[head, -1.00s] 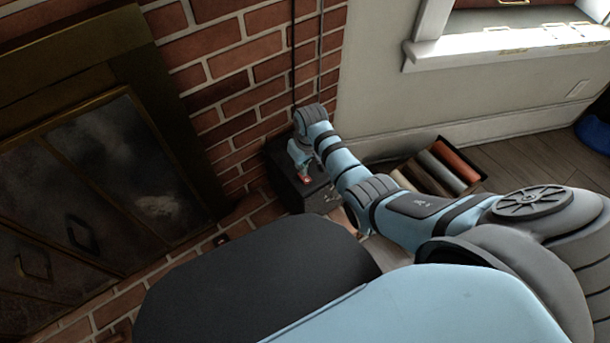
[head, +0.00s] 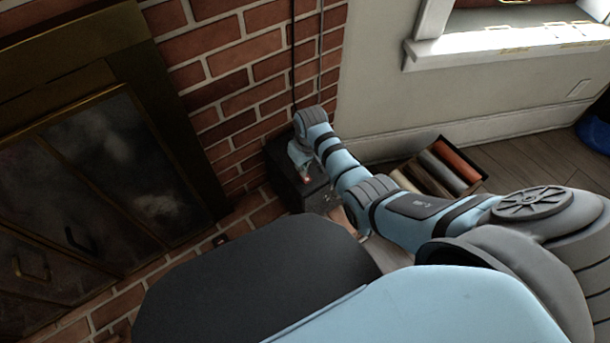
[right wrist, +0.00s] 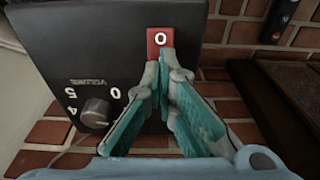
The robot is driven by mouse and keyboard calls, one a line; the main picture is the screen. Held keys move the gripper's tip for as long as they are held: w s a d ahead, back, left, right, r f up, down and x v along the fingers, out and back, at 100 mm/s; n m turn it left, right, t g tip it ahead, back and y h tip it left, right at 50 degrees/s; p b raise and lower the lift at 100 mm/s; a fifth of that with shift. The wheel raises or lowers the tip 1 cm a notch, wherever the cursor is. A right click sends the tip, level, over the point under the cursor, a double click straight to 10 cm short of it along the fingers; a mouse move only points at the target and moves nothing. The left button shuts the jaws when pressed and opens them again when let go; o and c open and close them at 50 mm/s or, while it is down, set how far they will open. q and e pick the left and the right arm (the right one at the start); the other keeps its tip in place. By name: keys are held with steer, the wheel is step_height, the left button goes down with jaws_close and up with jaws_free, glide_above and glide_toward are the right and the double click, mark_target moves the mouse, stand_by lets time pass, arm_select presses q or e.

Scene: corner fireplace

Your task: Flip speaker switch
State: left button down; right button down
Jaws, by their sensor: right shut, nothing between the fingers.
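The speaker is a black box (head: 318,198) standing on the brick hearth against the brick wall. In the right wrist view its dark panel (right wrist: 95,40) carries a red switch (right wrist: 160,36) marked "O" and a volume knob (right wrist: 95,112). My right gripper (right wrist: 166,58) is shut and empty, its teal fingertips together at the lower edge of the switch. They partly cover that edge, and I cannot tell whether they touch it. In the head view the right gripper (head: 305,172) is over the speaker, with a small red spot of the switch at its tips. My left gripper is not in view.
The fireplace (head: 130,160) with its glass doors is at the left. A crate (head: 438,170) of rolled items stands right of the speaker, near the wall. Dark cables (head: 293,50) run down the brick wall. A window sill (head: 500,42) is at the upper right.

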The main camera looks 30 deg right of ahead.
steer(key=shift+f+b, duration=0.35)
steer(key=shift+f, duration=0.15)
steer(key=shift+s, duration=0.1)
step_height(320, 180, up, 7)
steer(key=p, duration=0.8)
steer(key=shift+r, duration=0.1)
stand_by(0.3)
